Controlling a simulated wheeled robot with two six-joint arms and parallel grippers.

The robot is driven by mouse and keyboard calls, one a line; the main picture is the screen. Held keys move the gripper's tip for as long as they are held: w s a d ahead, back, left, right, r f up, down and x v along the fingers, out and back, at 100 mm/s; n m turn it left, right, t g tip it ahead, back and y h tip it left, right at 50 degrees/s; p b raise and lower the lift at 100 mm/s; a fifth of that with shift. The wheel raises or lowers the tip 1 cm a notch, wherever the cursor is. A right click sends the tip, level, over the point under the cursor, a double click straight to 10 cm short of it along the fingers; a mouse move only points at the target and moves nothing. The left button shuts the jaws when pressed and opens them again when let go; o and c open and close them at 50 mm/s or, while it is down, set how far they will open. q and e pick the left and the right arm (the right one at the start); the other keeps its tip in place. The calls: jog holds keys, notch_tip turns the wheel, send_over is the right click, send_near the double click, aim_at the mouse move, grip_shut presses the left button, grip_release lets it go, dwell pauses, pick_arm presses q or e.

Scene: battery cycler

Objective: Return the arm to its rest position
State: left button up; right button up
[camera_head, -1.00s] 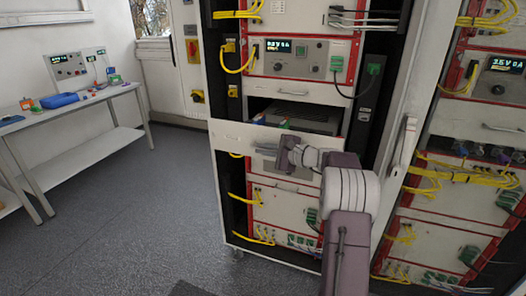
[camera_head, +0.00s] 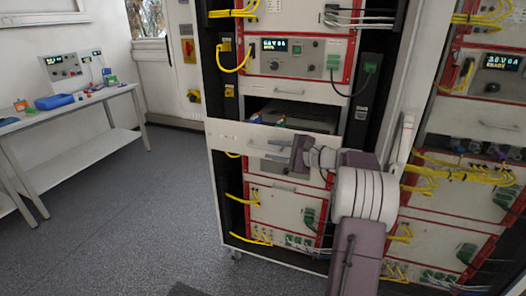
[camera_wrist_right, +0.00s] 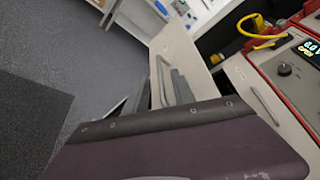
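My right gripper (camera_head: 300,154) is in front of the pulled-out drawer's white front (camera_head: 240,133) in the middle rack. My right arm comes up from the bottom of the head view. In the right wrist view its two grey fingers (camera_wrist_right: 172,86) stand apart, with the pale drawer front (camera_wrist_right: 186,52) behind them. I see nothing held between them. Whether a finger still touches the drawer front cannot be told. My left gripper is in neither view.
The open drawer juts from the rack, with a dark grey unit (camera_head: 303,117) inside. Yellow cables (camera_head: 240,58) hang on the rack, and a second rack (camera_head: 475,150) stands at the right. A white bench (camera_head: 75,112) stands at the left. Grey floor (camera_head: 140,210) lies clear between.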

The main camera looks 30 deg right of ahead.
jog(key=v, duration=0.3)
dwell(0.4)
